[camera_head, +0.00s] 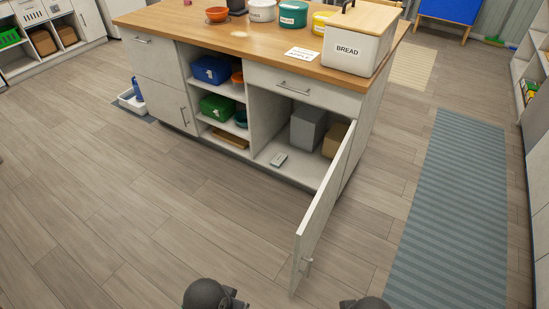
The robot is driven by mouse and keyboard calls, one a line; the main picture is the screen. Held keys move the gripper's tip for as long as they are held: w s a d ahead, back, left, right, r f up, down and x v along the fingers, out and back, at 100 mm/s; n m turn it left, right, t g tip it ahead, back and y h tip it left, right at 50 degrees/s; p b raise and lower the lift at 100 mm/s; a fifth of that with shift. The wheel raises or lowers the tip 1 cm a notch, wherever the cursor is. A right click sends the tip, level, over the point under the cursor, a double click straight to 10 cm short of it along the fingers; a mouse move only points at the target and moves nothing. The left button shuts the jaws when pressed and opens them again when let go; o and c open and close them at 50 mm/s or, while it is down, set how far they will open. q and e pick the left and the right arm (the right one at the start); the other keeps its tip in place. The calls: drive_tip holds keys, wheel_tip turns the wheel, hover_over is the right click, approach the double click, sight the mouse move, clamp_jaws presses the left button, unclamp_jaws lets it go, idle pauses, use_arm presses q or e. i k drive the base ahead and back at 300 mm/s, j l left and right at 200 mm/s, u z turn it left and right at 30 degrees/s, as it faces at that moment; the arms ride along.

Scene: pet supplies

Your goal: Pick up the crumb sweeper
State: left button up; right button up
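A small flat pale grey-green object (279,159) lies at the front of the floor of the open cupboard in the island. It may be the crumb sweeper, but it is too small to tell for sure. Nothing touches it from my side. Two dark rounded parts of my own arms show at the bottom edge, well short of the cupboard. Neither gripper's fingers can be seen.
The cupboard door (322,212) stands swung open toward me, right of the small object. A grey box (307,127) and a brown box (334,140) stand deeper inside. The wood floor (150,220) in front is clear. A striped blue-grey rug (450,210) lies at the right.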

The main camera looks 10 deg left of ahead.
sight(280, 158)
drive_tip(key=i+j+z, duration=0.3)
drive_tip(key=j, duration=0.45)
drive_tip(key=j+z, duration=0.3)
drive_tip(key=j, duration=0.5)
drive_tip(key=i+j+z, duration=0.1)
drive_tip(key=j+z, duration=0.15)
drive_tip(key=j, duration=0.6)
drive_tip(key=i+j+z, duration=0.15)
drive_tip(key=i+j, duration=0.15)
drive_tip(key=i+j+z, duration=0.2)
drive_tip(key=j, duration=0.25)
drive_tip(key=i+j+z, duration=0.15)
drive_tip(key=i+j, duration=0.25)
drive_tip(key=j, duration=0.05)
